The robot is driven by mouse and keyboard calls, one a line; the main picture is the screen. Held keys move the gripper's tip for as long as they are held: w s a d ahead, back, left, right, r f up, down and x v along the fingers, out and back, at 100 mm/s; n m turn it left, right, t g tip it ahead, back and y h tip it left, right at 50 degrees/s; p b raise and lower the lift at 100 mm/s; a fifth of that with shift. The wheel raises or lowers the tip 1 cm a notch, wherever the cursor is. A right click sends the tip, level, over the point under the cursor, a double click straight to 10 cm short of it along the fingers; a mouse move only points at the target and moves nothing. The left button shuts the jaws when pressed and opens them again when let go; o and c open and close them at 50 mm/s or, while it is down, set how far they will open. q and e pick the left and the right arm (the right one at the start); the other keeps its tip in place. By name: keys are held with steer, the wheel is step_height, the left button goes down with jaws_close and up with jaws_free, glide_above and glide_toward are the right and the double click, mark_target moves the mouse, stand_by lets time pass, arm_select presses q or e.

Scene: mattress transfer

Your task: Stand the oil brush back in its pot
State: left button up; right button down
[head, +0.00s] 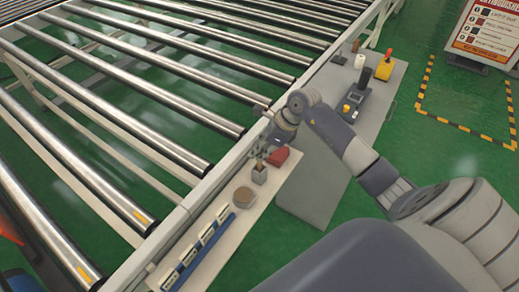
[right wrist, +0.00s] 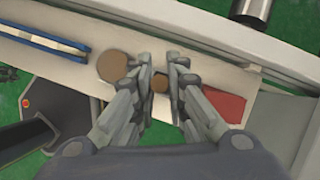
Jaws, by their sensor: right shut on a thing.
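In the right wrist view my right gripper (right wrist: 159,76) is shut on the oil brush, whose brown round end (right wrist: 160,84) shows between the fingers. In the head view the brush is small and mostly hidden by the gripper. My left gripper is not in view.
Conveyor rollers (head: 150,95) run alongside. A grey cabinet (head: 312,184) stands beyond.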

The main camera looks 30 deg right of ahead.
steer(key=shift+f, duration=0.2)
steer(key=c, duration=1.6)
jaws_free()
steer(key=shift+r, duration=0.1)
steer(key=b+v, duration=0.2)
steer(key=v, duration=1)
steer(key=shift+r, duration=0.15)
